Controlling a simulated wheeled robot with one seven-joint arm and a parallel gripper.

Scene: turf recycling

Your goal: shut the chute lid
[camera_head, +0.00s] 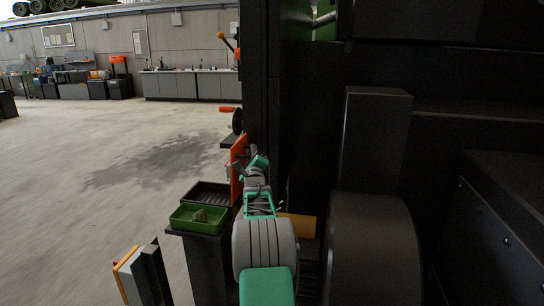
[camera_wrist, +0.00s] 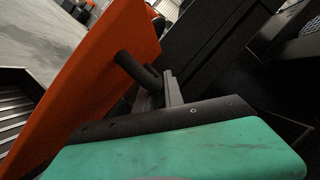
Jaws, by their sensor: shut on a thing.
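The chute lid appears to be the flat orange panel (camera_wrist: 85,85) that fills the left of the wrist view. It stands steeply on edge. In the head view the orange panel (camera_head: 237,172) shows as a narrow upright strip beside the dark machine. A short dark bar, its handle (camera_wrist: 132,68), sticks out from the panel's face. My gripper (camera_wrist: 160,84) is shut on this handle, with its fingers partly hidden by the dark edge of my wrist. In the head view my gripper (camera_head: 252,160) is close against the panel's right side. The chute opening cannot be made out.
A green tray (camera_head: 193,228) and a dark slatted bin (camera_head: 208,190) stand left of my arm. The large black machine (camera_head: 375,140) closes off the right. An orange-edged board (camera_head: 128,272) stands at lower left. Open floor (camera_head: 110,150) lies to the left.

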